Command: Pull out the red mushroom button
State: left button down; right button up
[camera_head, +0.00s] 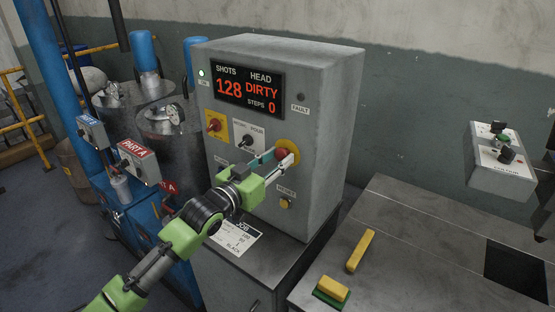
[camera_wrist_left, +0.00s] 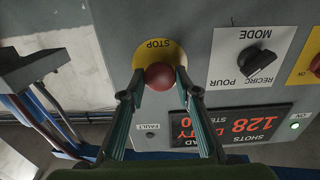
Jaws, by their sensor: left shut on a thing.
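The red mushroom button (camera_head: 282,154) sits on a round yellow plate (camera_head: 292,147) on the front of the grey control cabinet (camera_head: 328,110). In the left wrist view the red button (camera_wrist_left: 160,76) lies between the two fingertips, in front of the yellow plate marked STOP (camera_wrist_left: 158,50). My left gripper (camera_head: 276,157) is shut on the button, with one finger on each side of it. It also shows in the left wrist view (camera_wrist_left: 158,84). My right gripper is not in view.
The cabinet's display (camera_head: 247,88) reads SHOTS 128, HEAD DIRTY, STEPS 0. A mode knob (camera_head: 247,141), a red switch on yellow (camera_head: 215,124) and a yellow reset button (camera_head: 286,203) are near my gripper. A metal table (camera_head: 420,235) bearing yellow-topped items stands at right.

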pick_arm(q)
jog(key=shift+s+f, duration=0.1)
jog(key=shift+s, duration=0.05)
jog(key=c, duration=1.6)
grip_release()
jog(key=shift+o, duration=0.2)
jog(key=shift+a, duration=0.1)
jog(key=v, duration=1.2)
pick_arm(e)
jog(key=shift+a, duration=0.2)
